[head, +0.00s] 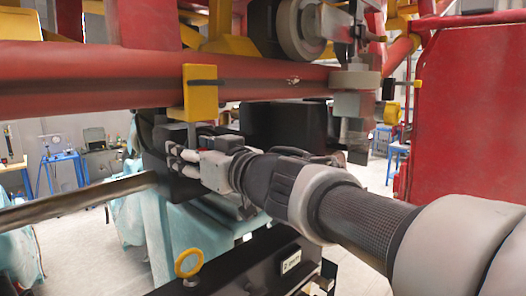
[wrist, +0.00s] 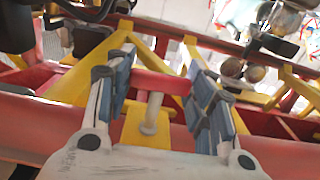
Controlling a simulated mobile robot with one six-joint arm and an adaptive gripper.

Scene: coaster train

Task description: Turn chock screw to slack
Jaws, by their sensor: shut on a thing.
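The yellow chock (head: 200,95) sits over the red rail in the head view. In the wrist view its yellow face (wrist: 134,125) shows behind the screw. The chock screw has a pale shaft with a round end (wrist: 149,128) and a red crossbar (wrist: 165,84). My gripper (wrist: 160,92) has one blue-padded finger at each end of the crossbar and is shut on it.
The red rail (head: 110,88) runs across above my gripper, with a grey wheel (head: 300,30) on top. A dark box with a yellow ring (head: 189,263) stands below. A metal bar (head: 75,203) reaches in from the left. A red panel (head: 470,110) stands at the right.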

